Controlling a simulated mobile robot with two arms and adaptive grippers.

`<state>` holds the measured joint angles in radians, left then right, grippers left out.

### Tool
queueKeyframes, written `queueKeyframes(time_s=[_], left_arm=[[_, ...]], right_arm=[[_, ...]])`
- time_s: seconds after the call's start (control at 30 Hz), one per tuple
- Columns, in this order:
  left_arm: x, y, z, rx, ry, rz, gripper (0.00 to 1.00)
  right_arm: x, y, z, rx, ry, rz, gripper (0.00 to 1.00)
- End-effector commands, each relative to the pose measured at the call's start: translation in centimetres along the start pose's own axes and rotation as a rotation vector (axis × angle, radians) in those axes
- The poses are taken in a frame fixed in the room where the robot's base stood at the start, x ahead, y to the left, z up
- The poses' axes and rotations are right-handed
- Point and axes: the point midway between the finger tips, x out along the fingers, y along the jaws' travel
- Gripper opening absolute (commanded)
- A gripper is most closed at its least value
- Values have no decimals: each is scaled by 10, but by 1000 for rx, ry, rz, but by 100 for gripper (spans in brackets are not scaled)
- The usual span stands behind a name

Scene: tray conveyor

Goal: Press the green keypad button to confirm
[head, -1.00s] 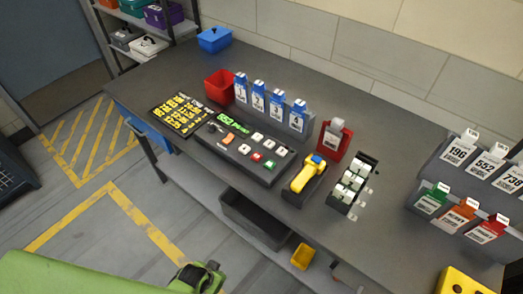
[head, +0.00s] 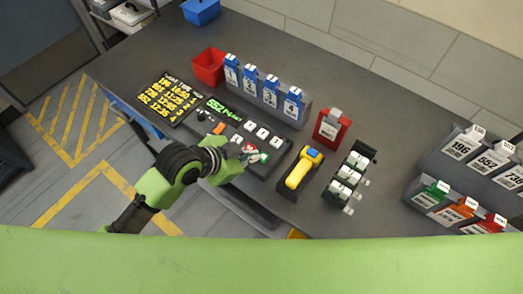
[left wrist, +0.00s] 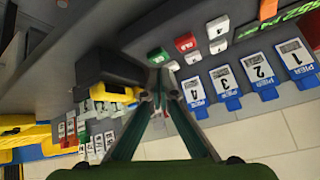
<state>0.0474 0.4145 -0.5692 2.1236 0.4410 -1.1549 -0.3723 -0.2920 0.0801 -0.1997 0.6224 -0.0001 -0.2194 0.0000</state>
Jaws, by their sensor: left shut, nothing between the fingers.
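The green button (head: 264,158) is at the right end of the dark keypad console (head: 277,155), beside a red button and white ones. It also shows in the left wrist view (left wrist: 158,56), just above my fingertips in the picture. My left gripper (head: 251,154) is over the front right part of the console, close to the green and red buttons. Its fingers are shut and empty, and they also show in the left wrist view (left wrist: 160,97). I cannot tell whether the fingertips touch a button. My right gripper is not in view.
A yellow scanner (head: 299,172) lies right of the console. Blue numbered pier cards (head: 270,92) stand behind it, with a red bin (head: 208,67) at their left. A red holder (head: 331,128) and a rack of white blocks (head: 347,177) stand farther right.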

Motion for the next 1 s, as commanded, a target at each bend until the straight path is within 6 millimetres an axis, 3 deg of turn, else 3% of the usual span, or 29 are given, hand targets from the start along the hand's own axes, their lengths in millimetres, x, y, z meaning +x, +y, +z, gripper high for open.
queueKeyframes(time_s=[0.1,0.3,0.6,1.0], left_arm=[[-4,-7,-33,187,58,33,0],[-14,-12,-63,448,115,87,0],[-26,-23,-72,640,135,128,0],[-28,-24,-72,660,137,134,0]], right_arm=[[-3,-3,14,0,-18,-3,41],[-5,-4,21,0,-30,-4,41],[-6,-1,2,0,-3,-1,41],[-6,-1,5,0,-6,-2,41]])
